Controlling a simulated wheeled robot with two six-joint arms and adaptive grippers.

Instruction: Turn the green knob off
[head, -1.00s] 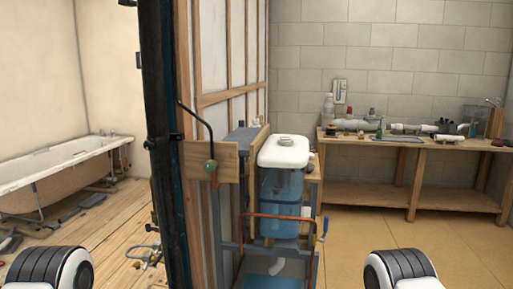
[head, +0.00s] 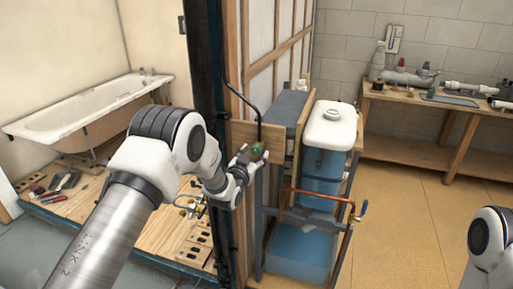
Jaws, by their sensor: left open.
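The green knob (head: 256,150) is a small round knob on a wooden board (head: 243,134), at the lower end of a black pipe (head: 240,95). My left gripper (head: 247,158) is open beside the knob, at its lower left in the head view. Its fingers overlap the knob's edge in the picture; I cannot tell whether they touch it. Only part of my right arm shows at the right edge, and its gripper is out of view.
A blue tank with a white lid (head: 330,126) stands right of the knob. A copper pipe with a blue-handled valve (head: 362,209) runs in front of it. A dark post (head: 205,70) stands left. A workbench (head: 430,117) and bathtub (head: 85,110) are farther back.

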